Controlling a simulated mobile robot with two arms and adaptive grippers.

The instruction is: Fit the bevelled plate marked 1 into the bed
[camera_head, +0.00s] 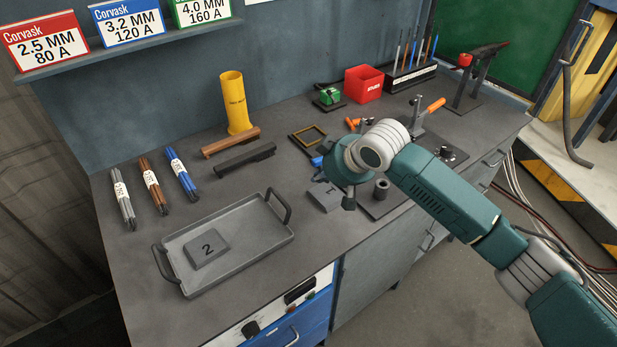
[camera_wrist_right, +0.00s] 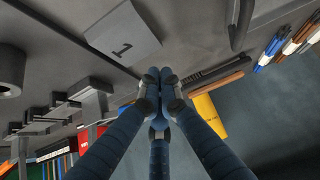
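The grey plate marked 1 (camera_head: 325,198) lies on the bench, partly covered by my right gripper in the head view. Its face and number show clearly in the right wrist view (camera_wrist_right: 122,36). My right gripper (camera_wrist_right: 160,76) has its blue fingers drawn together at the tips with nothing seen between them, close beside the plate. In the head view the right gripper (camera_head: 348,203) points down. The dark fixture (camera_head: 388,208), which looks like the bed, is right of it, partly hidden by my arm. Its stepped blocks (camera_wrist_right: 88,92) show in the wrist view. My left gripper is out of view.
A grey tray (camera_head: 183,282) holds a plate marked 2 (camera_head: 207,249). A short cylinder (camera_head: 382,189) stands on the fixture. Rods, a yellow tube (camera_head: 235,103), a red box (camera_head: 364,85) and an orange-handled clamp (camera_head: 435,105) stand around. Bench between tray and fixture is mostly clear.

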